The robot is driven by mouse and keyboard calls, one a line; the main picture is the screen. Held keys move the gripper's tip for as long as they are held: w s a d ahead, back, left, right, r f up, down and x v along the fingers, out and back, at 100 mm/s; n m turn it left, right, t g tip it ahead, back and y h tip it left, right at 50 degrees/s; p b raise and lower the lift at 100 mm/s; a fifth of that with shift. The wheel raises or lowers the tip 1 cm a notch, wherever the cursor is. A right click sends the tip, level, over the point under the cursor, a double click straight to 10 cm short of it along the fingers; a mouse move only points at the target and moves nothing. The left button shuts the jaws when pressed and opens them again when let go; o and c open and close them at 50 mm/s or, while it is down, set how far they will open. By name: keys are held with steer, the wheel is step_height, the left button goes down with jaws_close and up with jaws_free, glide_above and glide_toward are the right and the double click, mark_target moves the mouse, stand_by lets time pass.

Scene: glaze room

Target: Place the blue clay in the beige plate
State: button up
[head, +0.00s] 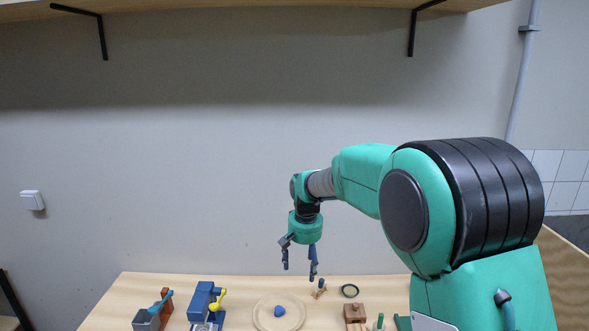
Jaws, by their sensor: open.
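The blue clay (279,311) is a small dark blue lump. It appears to rest inside the beige plate (259,318), a round shallow dish on the table at the bottom middle of the head view. My gripper (299,277) points down above the table, over the back right of the plate. Its fingers are apart with nothing between them, and it is clear of the clay.
The wooden table (142,283) holds a blue device with a yellow handle (205,300) and a grey and brown tool (152,312) at left. A shelf (250,5) hangs overhead.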

steer(key=s+d+r+t+b, duration=0.1)
steer(key=s+d+r, duration=0.55)
steer(key=s, duration=0.45)
steer(key=s+d+r+t+b, duration=0.1)
steer(key=s+d+r, duration=0.5)
steer(key=s, duration=0.5)
steer(key=s+d+f+t, duration=0.1)
steer(key=s+d, duration=0.2)
steer(key=s, duration=0.8)
steer(key=s+d+f+t+b, duration=0.1)
steer(key=s+d+f, duration=0.1)
steer(key=s, duration=1)
steer(key=shift+d, duration=0.4)
